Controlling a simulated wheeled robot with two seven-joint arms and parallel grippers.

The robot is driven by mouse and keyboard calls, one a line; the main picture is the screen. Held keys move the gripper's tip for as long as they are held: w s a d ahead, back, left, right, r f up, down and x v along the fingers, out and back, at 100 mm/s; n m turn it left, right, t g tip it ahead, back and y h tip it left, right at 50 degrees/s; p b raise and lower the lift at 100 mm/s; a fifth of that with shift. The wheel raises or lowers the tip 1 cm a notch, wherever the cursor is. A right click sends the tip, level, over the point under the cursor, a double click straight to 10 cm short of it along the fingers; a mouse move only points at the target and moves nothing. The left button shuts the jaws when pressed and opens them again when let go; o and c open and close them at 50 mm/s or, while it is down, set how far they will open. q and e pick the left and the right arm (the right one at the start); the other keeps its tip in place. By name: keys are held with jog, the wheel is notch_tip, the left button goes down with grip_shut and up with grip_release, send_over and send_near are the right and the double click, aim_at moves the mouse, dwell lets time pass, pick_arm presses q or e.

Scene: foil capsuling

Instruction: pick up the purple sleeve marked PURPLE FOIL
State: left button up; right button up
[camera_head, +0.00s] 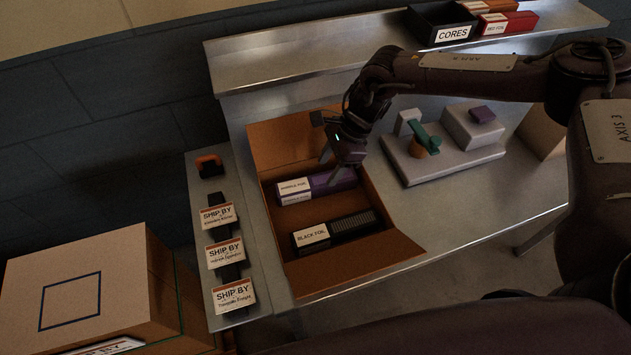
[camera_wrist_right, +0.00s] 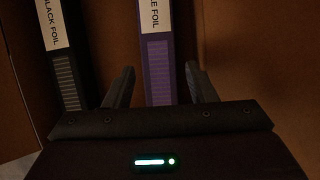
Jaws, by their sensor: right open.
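The purple sleeve with a white label (camera_head: 317,185) lies in the open cardboard box (camera_head: 276,137), toward its far end. In the right wrist view the purple sleeve (camera_wrist_right: 158,65) runs between my two fingers, with "LE FOIL" readable on its label. My right gripper (camera_head: 337,165) is over the sleeve's right part; in the wrist view the right gripper (camera_wrist_right: 160,85) is open, a finger on each side of the sleeve with gaps. The black sleeve marked BLACK FOIL (camera_head: 335,231) lies nearer in the same box, and shows left in the wrist view (camera_wrist_right: 60,50). My left gripper is not in view.
A grey fixture with a teal lever (camera_head: 425,137) stands right of the box on the metal bench (camera_head: 440,215). A dark CORES bin (camera_head: 439,25) and a red box (camera_head: 510,23) are on the back shelf. Several SHIP BY tags (camera_head: 225,254) lie left of the box.

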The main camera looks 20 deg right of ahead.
aim_at(321, 179)
jog(key=shift+s+a+f+p, duration=0.15)
jog(key=shift+a+f+p, duration=0.15)
jog(key=p+x, duration=0.2)
jog(key=x, duration=0.2)
jog(key=shift+f, duration=0.35)
jog(key=shift+a+f, duration=0.1)
jog(key=shift+f, duration=0.05)
jog(key=c, duration=0.8)
jog(key=shift+o, duration=0.2)
jog(key=shift+r, duration=0.2)
